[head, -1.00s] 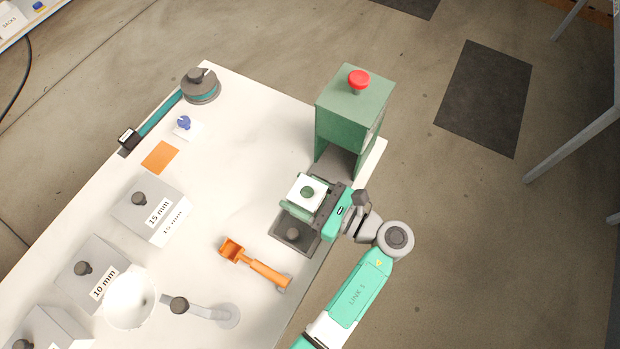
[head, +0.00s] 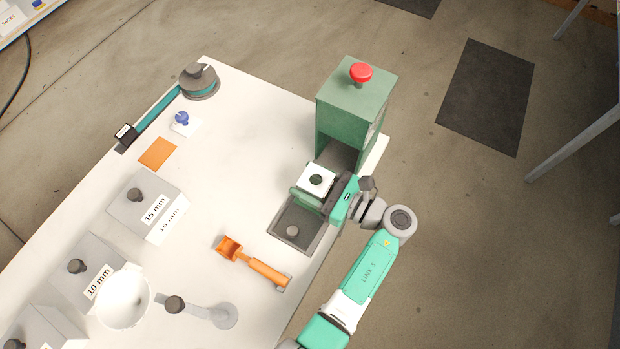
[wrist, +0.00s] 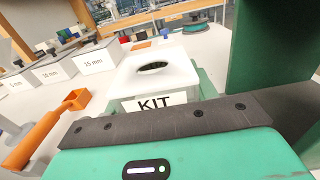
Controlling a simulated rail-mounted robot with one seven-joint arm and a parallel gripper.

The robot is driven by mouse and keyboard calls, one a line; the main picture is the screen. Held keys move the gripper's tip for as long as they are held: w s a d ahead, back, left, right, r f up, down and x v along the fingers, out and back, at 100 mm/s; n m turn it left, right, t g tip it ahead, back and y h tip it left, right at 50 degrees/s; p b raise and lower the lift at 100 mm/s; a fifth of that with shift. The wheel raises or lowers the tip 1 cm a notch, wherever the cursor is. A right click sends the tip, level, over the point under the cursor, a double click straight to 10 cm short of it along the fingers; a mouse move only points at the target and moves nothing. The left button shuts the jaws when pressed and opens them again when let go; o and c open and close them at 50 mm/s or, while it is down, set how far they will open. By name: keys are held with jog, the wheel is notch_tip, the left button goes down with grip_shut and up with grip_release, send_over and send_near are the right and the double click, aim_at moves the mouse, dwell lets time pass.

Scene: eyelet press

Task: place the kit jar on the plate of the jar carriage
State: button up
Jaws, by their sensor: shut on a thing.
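The kit jar (head: 316,177) is white and square with a dark round opening on top. In the wrist view the jar (wrist: 150,77) shows its KIT label towards me. My gripper (head: 318,188) is shut on the jar, with green fingers along its sides. The jar looks upright. The jar carriage (head: 306,241) is a dark tray with a round knob, in front of the green press. The jar and gripper are over its press-side end and hide the plate there. I cannot tell whether the jar's base touches the plate.
The green press (head: 345,115) with a red button (head: 361,72) stands just beyond the jar; its wall rises close on the right in the wrist view. An orange scoop (head: 258,266) lies left of the carriage. Grey labelled boxes (head: 145,205) stand further left. The table's middle is clear.

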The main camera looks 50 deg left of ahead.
jog(key=o, duration=1)
jog(key=shift+d+r+p, duration=0.2)
jog(key=shift+p, duration=0.2)
jog(key=b+v, duration=0.2)
jog(key=v, duration=0.9)
jog(key=shift+w+d+f, duration=0.1)
jog(key=shift+w+d, duration=0.1)
jog(key=shift+d, duration=0.1)
